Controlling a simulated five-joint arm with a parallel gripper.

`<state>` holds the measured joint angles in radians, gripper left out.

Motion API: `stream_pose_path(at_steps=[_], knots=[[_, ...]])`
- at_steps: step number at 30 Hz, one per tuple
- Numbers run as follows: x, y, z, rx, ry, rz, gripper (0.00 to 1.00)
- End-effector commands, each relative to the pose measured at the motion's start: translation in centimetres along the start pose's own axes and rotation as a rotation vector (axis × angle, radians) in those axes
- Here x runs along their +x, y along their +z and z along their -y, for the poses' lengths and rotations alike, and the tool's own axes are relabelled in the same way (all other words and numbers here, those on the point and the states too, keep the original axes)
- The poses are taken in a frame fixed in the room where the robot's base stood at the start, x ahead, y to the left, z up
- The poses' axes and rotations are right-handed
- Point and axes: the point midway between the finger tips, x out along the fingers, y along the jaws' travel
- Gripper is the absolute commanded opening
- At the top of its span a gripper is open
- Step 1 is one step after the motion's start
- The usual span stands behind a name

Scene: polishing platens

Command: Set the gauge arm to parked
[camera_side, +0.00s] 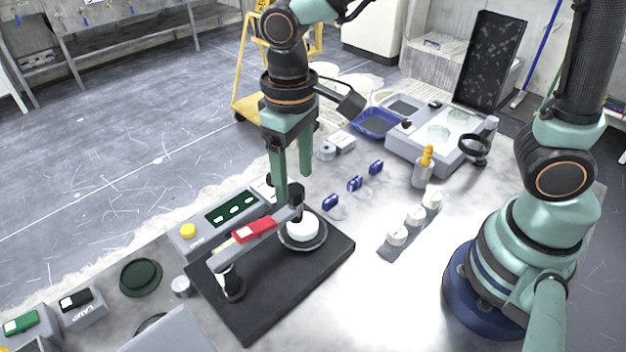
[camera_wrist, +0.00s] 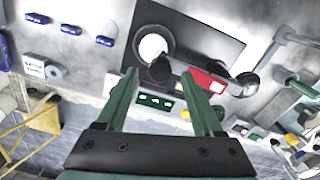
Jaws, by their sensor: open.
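The gauge arm (camera_side: 262,228) is a grey bar with a red block on it. It runs from a post (camera_side: 229,284) at the left of a black base plate (camera_side: 262,308) to a black knob (camera_side: 296,193) at its far end. That end overlaps the edge of a white disc (camera_side: 302,228); the wrist view shows the knob (camera_wrist: 160,69) beside the disc (camera_wrist: 152,44). My gripper (camera_side: 294,188) is open and points down at the knob end. In the wrist view the knob appears between the fingertips of my gripper (camera_wrist: 160,75); I see no clear contact.
A grey panel with a green display (camera_side: 232,209) stands close behind the plate. Blue clips (camera_side: 354,184), white-topped pieces (camera_side: 414,215) and an orange-topped holder (camera_side: 424,168) stand to the right. A green dish (camera_side: 141,277) lies left. The front-right bench is clear.

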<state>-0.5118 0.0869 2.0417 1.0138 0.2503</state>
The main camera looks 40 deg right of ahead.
Motion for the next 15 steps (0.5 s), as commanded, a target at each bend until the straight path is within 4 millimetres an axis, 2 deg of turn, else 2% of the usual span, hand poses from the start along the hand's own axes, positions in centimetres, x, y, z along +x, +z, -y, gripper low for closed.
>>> stream_pose_path(at_steps=[6,15], knots=[[2.0,0.0,0.0,0.0,0.0,0.002,0.69],[2.2,0.0,0.0,0.0,0.0,-0.001,0.69]])
